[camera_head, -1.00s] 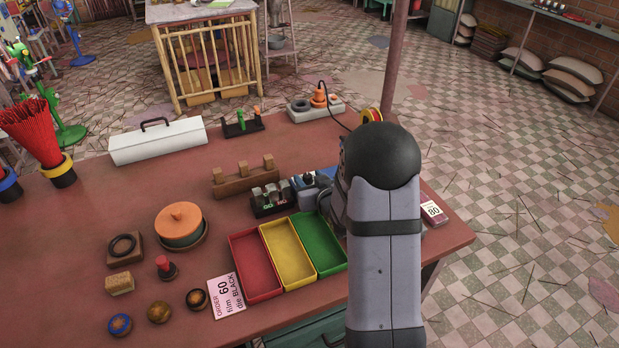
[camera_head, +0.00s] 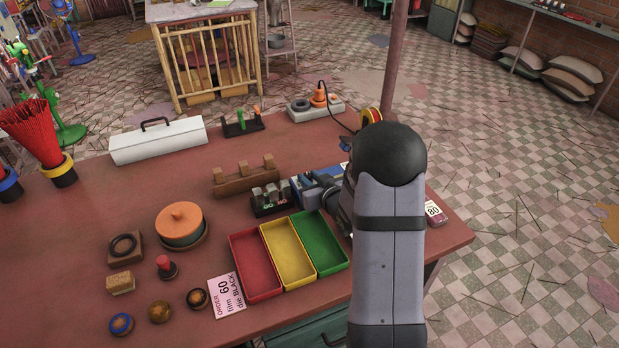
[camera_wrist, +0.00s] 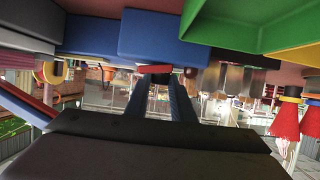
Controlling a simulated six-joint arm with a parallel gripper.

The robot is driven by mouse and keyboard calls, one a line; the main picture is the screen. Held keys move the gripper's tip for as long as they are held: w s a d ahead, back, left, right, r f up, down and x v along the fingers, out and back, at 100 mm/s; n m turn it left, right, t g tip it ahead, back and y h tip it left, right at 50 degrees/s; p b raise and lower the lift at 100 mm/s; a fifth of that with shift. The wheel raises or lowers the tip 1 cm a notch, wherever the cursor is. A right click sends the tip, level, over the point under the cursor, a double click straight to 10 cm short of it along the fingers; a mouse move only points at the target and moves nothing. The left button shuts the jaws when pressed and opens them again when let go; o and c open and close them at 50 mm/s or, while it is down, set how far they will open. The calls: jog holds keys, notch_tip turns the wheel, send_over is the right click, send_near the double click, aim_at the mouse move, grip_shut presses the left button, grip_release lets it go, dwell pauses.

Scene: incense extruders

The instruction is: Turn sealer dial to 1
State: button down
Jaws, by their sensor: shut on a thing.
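The blue sealer (camera_head: 307,182) stands on the red-brown table, just behind the green tray and partly hidden by my arm. In the wrist view, the blue body (camera_wrist: 165,38) fills the top middle, and the picture looks upside down. My gripper (camera_wrist: 158,82) is low beside the sealer, its two fingers reaching toward a small red piece (camera_wrist: 155,69) under the blue body. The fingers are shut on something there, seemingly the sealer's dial. The dial's marks and pointer do not show in either view. In the head view my arm hides the fingertips.
Red (camera_head: 256,266), yellow (camera_head: 289,255) and green (camera_head: 318,243) trays stand in front of the sealer. A dark block with weights (camera_head: 270,200) is close on its left. An order card (camera_head: 227,296) lies by the red tray. A box marked 80 (camera_head: 434,212) is right of my arm.

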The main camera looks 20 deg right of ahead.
jog(key=shift+d+r+n+g+y+p, duration=0.1)
jog(key=shift+d+n+g+y+p, duration=0.1)
jog(key=shift+n+y+p, duration=0.5)
jog(key=shift+d+r+n+g+y+p, duration=0.1)
jog(key=shift+d+n+y+p, duration=0.05)
jog(key=shift+n+y+p, duration=0.55)
jog(key=shift+f+n+g+y+p, duration=0.15)
jog(key=shift+n+g+y+p, duration=0.15)
jog(key=shift+n+y+p, duration=0.85)
jog(key=shift+y+b, duration=0.25)
jog(key=shift+b, duration=0.05)
jog(key=c, duration=1.5)
grip_release()
jog(key=b+v, duration=0.1)
jog(key=v, duration=0.5)
jog(key=shift+d, duration=0.2)
jog(key=shift+s+d+r+b, duration=0.15)
jog(key=shift+s+r+b, duration=0.15)
jog(key=shift+s, duration=0.15)
